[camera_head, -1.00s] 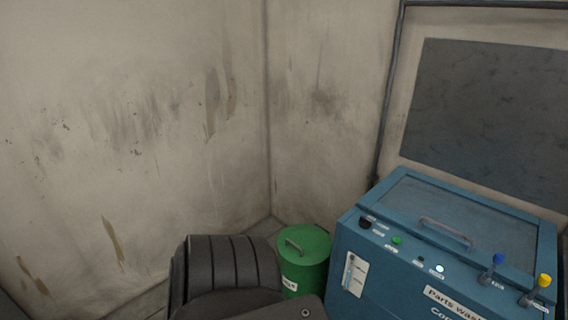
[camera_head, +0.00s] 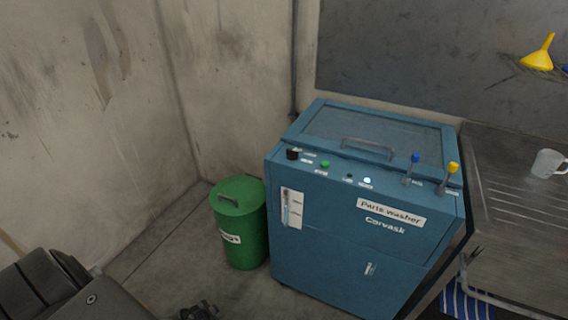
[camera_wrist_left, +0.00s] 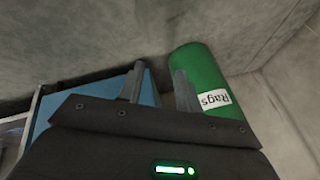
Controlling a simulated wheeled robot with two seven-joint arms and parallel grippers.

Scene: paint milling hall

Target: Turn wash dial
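The blue parts washer (camera_head: 340,240) stands in the middle right of the head view. A black round knob (camera_head: 292,155), which looks like the dial, sits at the left end of its sloped control strip. The small label beside it is too small to read. My left gripper (camera_wrist_left: 158,75) is open and empty in the left wrist view, its two fingers apart. The blue washer side (camera_wrist_left: 75,105) lies behind its left finger and a green bin (camera_wrist_left: 200,75) behind its right one. It touches neither knob nor lid. My right gripper is not in view.
A green button (camera_head: 325,165), a lit white indicator (camera_head: 367,181), a blue-tipped lever (camera_head: 414,165) and a yellow-tipped lever (camera_head: 451,176) share the strip. The green bin (camera_head: 240,225) stands left of the washer. A sink counter (camera_head: 520,215) with a mug (camera_head: 548,164) is right.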

